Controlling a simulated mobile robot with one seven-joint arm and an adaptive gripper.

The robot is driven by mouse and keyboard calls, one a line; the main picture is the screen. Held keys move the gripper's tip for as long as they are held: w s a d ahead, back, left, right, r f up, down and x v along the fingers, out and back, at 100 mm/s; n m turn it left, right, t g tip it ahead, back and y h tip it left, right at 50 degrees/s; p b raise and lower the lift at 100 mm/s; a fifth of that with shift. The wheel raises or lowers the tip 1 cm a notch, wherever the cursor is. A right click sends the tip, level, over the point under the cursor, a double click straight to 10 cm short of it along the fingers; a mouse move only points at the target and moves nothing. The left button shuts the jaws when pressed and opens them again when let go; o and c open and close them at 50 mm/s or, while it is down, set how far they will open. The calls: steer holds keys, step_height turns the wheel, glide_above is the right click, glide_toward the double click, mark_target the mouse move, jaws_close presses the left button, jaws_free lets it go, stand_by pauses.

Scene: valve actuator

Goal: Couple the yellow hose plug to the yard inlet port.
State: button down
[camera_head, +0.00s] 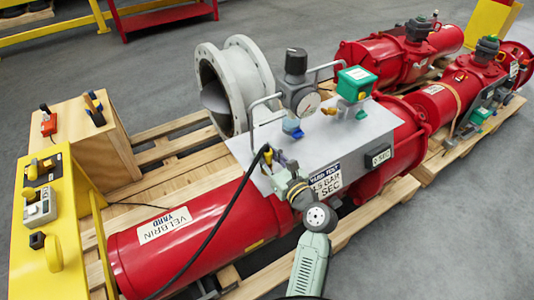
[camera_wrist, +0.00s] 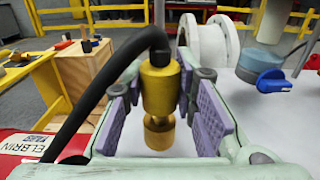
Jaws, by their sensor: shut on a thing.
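The yellow hose plug (camera_wrist: 160,88) stands upright between the purple pads of my gripper (camera_wrist: 160,108) in the wrist view. The black hose (camera_wrist: 95,85) bends from its top and runs down to the left. A brass cylinder (camera_wrist: 158,133) shows below the plug body; I cannot tell whether it is the plug's nose or the inlet port. In the head view my gripper (camera_head: 282,167) is shut on the plug at the front left edge of the grey panel box (camera_head: 345,135). The yard inlet port is not clearly visible, so its contact with the plug cannot be told.
A red cylinder (camera_head: 195,235) lies along the pallet in front. A yellow stand (camera_head: 48,215) and wooden box (camera_head: 85,140) are at left.

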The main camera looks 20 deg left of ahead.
mark_target(270, 163)
steer(key=shift+f+b, duration=0.3)
steer(key=shift+f, duration=0.55)
steer(key=c, duration=1.2)
jaws_free()
steer(key=v, duration=0.7)
steer(key=shift+s+d, duration=0.15)
steer(key=shift+d, duration=0.05)
